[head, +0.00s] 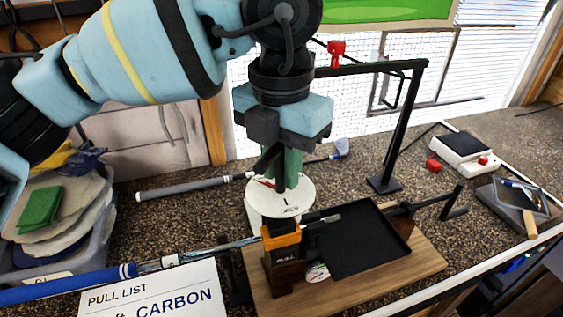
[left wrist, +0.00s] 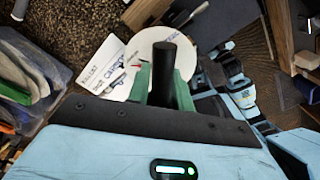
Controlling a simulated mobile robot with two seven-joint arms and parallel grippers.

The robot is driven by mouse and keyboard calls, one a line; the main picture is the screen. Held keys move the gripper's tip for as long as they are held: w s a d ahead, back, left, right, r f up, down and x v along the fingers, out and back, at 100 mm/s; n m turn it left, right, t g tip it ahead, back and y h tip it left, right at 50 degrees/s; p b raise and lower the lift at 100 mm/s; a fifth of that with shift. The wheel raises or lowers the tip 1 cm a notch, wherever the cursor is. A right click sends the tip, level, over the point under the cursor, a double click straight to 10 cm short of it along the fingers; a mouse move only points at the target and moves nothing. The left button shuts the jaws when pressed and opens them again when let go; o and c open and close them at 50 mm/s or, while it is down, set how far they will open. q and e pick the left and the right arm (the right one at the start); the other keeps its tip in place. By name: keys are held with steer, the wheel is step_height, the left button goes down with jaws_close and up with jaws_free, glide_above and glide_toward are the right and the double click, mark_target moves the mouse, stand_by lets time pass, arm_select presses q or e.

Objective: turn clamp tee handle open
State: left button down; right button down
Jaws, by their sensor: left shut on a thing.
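My left gripper (head: 286,182) points down with green fingers over a round white dial (head: 270,203) that carries dark lettering, seemingly OPEN. It is shut on a black round bar, which I take as the tee handle (head: 279,172). In the left wrist view the tee handle (left wrist: 165,72) stands between the green fingers, with the white dial (left wrist: 206,46) behind it. The clamp (head: 284,268), a dark block with an orange top, stands in front of the dial. A golf shaft (head: 220,249) with a blue grip runs into the clamp from the left.
A black tray (head: 355,240) lies on the wooden board (head: 420,264) right of the clamp. A black post (head: 402,130) rises behind it. A pull list card (head: 150,298) lies at front left, a bin with cloths (head: 55,215) at left, and a scale (head: 465,148) at right.

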arm_select(q)
steer(key=n, duration=0.7)
steer(key=shift+a, duration=0.1)
steer(key=n, duration=0.6)
steer(key=shift+n, duration=0.4)
steer(key=n, duration=1)
steer(key=shift+n, duration=1.2)
steer(key=shift+s+n, duration=0.1)
steer(key=shift+n, duration=0.2)
steer(key=c, duration=1.3)
jaws_free()
steer(key=shift+o, duration=0.2)
